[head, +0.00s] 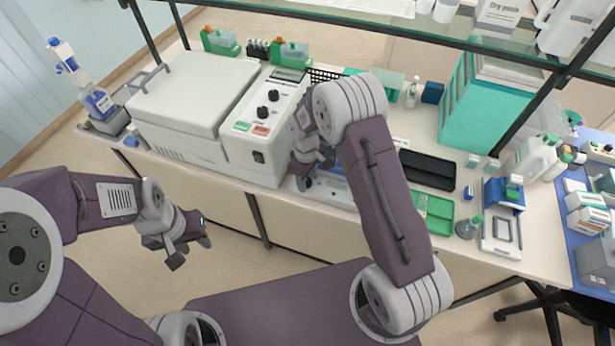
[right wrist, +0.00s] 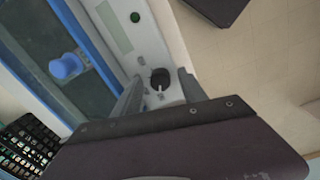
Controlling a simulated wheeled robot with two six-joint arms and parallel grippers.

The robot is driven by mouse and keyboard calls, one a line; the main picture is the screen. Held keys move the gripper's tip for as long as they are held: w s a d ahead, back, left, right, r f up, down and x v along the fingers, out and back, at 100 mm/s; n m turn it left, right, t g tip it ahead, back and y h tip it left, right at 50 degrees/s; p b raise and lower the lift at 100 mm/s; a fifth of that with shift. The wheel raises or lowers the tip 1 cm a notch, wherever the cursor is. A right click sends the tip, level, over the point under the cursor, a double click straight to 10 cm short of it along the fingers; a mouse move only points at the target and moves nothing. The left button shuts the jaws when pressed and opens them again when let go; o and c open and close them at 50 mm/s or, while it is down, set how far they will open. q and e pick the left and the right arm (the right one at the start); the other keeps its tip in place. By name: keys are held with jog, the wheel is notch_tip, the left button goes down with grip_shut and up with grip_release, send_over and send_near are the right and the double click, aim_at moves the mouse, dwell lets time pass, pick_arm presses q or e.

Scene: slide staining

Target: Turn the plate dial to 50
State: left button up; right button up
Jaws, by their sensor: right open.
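The plate dial is a round black knob (right wrist: 160,78) with a pale pointer mark, on the light front panel of a blue-rimmed plate (right wrist: 92,62) in the right wrist view. My right gripper (right wrist: 160,88) is open, with one finger on each side of the dial; I cannot tell if they touch it. The scale numbers are not readable. In the head view my right gripper (head: 304,180) is at the plate's front left, and my arm hides most of the plate (head: 333,190). My left gripper (head: 190,254) is open and empty in front of the bench.
A large white machine (head: 190,90) with two black knobs and green and red buttons stands left of the plate. A black tray (head: 428,170) and a green tray (head: 434,212) lie to the right. A dark rack (right wrist: 30,145) shows in the right wrist view. A glass shelf runs above.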

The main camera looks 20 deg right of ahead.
jog(key=shift+s, duration=0.1)
jog(key=shift+c, duration=1.2)
grip_shut()
